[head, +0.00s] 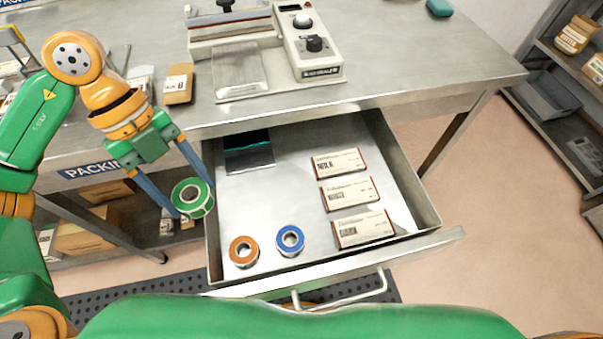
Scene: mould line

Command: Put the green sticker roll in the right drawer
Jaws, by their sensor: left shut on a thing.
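The green sticker roll (190,197) is held between the fingers of my left gripper (194,196), just left of the open drawer's left wall. It hangs in the air, outside the drawer as seen here. The open drawer (285,205) is pulled out under the table. An orange roll (243,251) and a blue roll (290,240) stand at its front left. Several small white boxes, one of them the middle box (349,194), lie in a column on its right side. My right gripper is not in view.
The steel table (420,60) carries a sealing machine (312,50) and a small brown packet (178,84). A dark teal-edged item (248,152) lies at the drawer's back left. The drawer's middle is bare. A shelf (545,100) stands at right.

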